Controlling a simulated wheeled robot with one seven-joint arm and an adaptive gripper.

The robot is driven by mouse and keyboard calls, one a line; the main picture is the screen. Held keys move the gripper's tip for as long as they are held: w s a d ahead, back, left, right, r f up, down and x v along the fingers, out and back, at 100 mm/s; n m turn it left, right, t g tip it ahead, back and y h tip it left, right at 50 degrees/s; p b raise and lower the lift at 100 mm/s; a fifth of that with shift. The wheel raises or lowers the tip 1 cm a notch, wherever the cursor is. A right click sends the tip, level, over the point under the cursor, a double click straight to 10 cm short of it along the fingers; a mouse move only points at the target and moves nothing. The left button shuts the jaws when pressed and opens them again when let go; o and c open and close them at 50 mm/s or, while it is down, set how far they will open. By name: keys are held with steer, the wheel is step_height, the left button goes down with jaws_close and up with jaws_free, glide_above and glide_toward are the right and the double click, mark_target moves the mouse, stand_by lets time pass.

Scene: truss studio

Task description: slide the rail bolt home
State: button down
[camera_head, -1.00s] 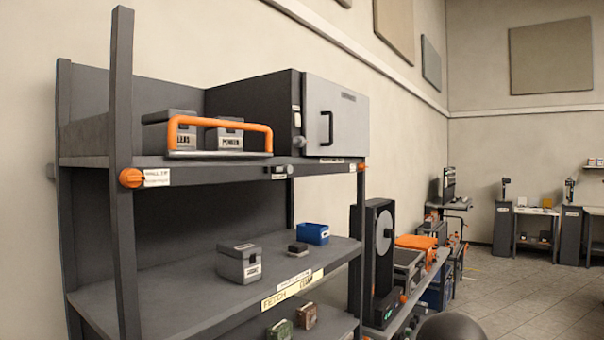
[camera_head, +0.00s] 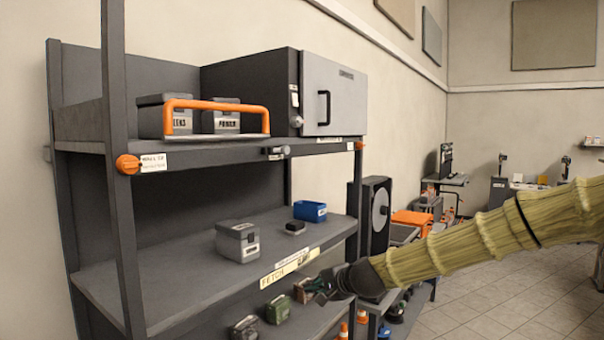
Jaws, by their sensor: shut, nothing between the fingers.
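A small grey metal bolt fitting (camera_head: 275,152) sits on the front edge of the upper shelf (camera_head: 215,150), right of centre; I take it for the rail bolt. It is too small to tell how far the bolt is slid. An orange rail (camera_head: 218,105) stands above it on a pale plate, in front of two grey tins. My gripper (camera_head: 314,288) is dark, shut and empty. It appears in front of the lower shelves, below the fitting and slightly right of it, well apart from it. My sleeved arm reaches in from the right.
Orange knobs (camera_head: 127,164) mark the shelf posts. A grey cabinet (camera_head: 334,92) with a handle stands at the upper shelf's right end. The middle shelf holds a grey box (camera_head: 237,241) and a blue bin (camera_head: 310,211). Several small boxes sit lower, near my gripper. Open floor lies right.

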mark_target(284, 150)
steer(key=w+d+r+m+t+y, duration=0.1)
steer(key=d+r+t, duration=0.1)
steer(key=r, duration=1.5)
steer(key=w+d+r+m+t+y, duration=0.1)
steer(key=d+r+y, duration=0.1)
steer(key=r, duration=1.6)
steer(key=shift+w+d+r+m+t+p, duration=0.15)
steer(key=shift+r+m+t+p, duration=0.15)
steer(key=shift+r+t+p, duration=0.1)
steer(key=p+x, duration=0.4)
steer(key=x, duration=0.6)
steer(key=shift+s+a+r+p, duration=0.2)
steer(key=shift+s+a+p, duration=0.3)
steer(key=shift+p, duration=0.2)
steer(key=shift+s+a+r+p, duration=0.15)
steer(key=shift+s+a+p, duration=0.15)
steer(key=shift+s, duration=0.15)
steer(key=shift+s+a+r+p, duration=0.15)
steer(key=shift+s+a+p, duration=0.1)
steer(key=shift+s, duration=0.2)
steer(key=shift+s+a+f, duration=0.1)
steer(key=shift+s+a, duration=0.05)
steer(key=shift+s+a, duration=0.1)
steer(key=shift+s, duration=0.05)
